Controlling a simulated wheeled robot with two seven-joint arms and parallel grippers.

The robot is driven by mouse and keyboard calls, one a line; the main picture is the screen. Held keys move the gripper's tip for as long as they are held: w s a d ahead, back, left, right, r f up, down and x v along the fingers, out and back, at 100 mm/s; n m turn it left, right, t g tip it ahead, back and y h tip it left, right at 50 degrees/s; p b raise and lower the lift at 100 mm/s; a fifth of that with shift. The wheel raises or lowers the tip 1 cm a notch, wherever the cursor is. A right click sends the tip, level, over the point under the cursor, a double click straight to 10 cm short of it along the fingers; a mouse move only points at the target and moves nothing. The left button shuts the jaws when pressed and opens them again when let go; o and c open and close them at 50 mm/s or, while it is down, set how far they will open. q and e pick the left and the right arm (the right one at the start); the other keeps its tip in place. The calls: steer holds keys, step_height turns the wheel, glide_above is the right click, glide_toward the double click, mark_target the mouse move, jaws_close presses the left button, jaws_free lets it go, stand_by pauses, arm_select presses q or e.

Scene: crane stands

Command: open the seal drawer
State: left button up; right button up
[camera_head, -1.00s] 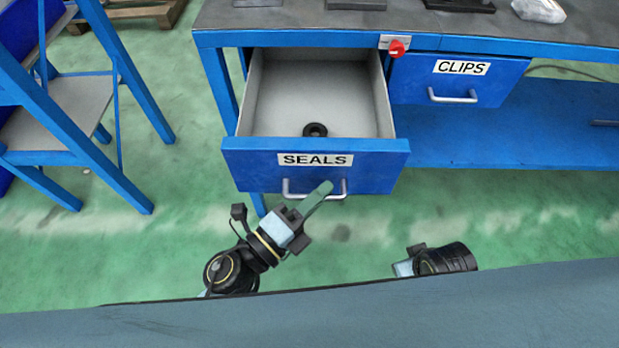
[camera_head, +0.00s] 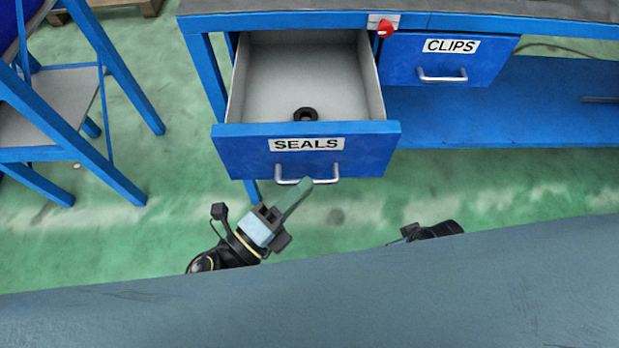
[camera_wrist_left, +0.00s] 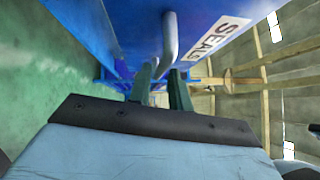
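The seals drawer (camera_head: 230,150), blue with a SEALS label, stands pulled out from the bench with its grey inside showing. A black ring-shaped seal (camera_head: 306,114) lies in it near the front. My left gripper (camera_head: 300,190) is at the drawer's silver handle (camera_head: 325,179).
The shut clips drawer (camera_head: 400,65) is to the right, with a red knob (camera_head: 387,29) between the drawers. A blue lower shelf (camera_head: 500,115) runs below it. A blue step frame (camera_head: 115,185) stands at the left. The green floor before the bench is clear.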

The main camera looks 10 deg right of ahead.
arm_select(q)
steer(key=v, duration=1)
steer(key=shift+s+a, duration=0.15)
steer(key=shift+a, duration=0.1)
steer(key=shift+f, duration=0.1)
